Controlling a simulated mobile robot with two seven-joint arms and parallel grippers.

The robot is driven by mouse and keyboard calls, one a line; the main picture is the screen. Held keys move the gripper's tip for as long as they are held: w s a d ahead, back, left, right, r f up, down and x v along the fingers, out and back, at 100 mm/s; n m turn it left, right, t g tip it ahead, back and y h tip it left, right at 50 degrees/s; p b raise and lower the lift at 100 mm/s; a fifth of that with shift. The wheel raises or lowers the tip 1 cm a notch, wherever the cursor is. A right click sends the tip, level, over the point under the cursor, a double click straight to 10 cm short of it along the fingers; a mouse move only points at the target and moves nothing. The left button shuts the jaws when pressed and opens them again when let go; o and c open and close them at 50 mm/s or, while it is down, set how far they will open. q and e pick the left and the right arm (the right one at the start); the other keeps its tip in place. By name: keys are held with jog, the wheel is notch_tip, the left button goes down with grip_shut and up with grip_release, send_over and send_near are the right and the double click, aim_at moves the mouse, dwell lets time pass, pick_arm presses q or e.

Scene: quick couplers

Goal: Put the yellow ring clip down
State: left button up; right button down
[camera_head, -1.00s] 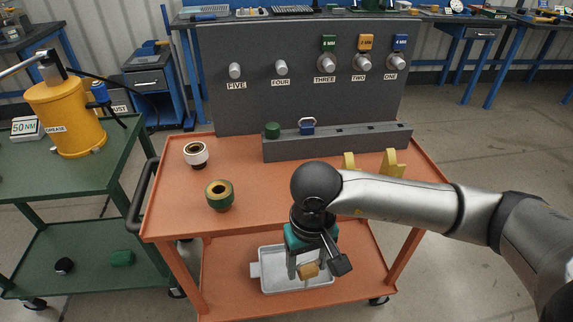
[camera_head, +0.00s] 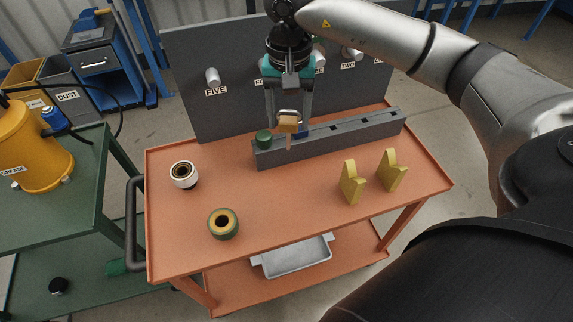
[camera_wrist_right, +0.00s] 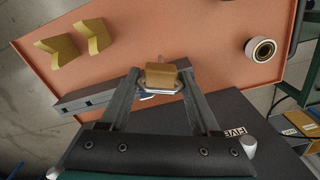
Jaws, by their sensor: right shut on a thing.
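The yellow ring clip (camera_head: 289,122) is an orange-yellow block with a metal part. My right gripper (camera_head: 288,118) is shut on it and holds it in front of the grey panel, by the slotted grey rack (camera_head: 360,132). I cannot tell the height of the clip over the rack. In the right wrist view the clip (camera_wrist_right: 160,75) sits between the two fingertips, with the rack (camera_wrist_right: 85,101) close by. A green clip (camera_head: 264,139) stands at the rack's left end. A blue clip (camera_head: 301,134) is partly hidden behind the held clip. My left gripper is not in view.
The orange cart top (camera_head: 285,205) is clear in the middle. Two yellow angled blocks (camera_head: 351,183) stand at its right. A white ring coupler (camera_head: 184,175) and a green-and-yellow one (camera_head: 223,224) are at left. A grey tray (camera_head: 295,259) is on the lower shelf.

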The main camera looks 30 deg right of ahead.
aim_at(288, 147)
notch_tip(288, 147, down, 11)
jog(key=shift+r+b, duration=0.1)
jog(key=shift+b, duration=0.4)
jog(key=shift+f, duration=1.95)
jog(key=shift+b, duration=0.3)
jog(key=shift+f, duration=0.2)
jog(key=shift+c, duration=0.6)
grip_release()
jog(key=shift+r, duration=0.1)
jog(key=shift+r, duration=0.1)
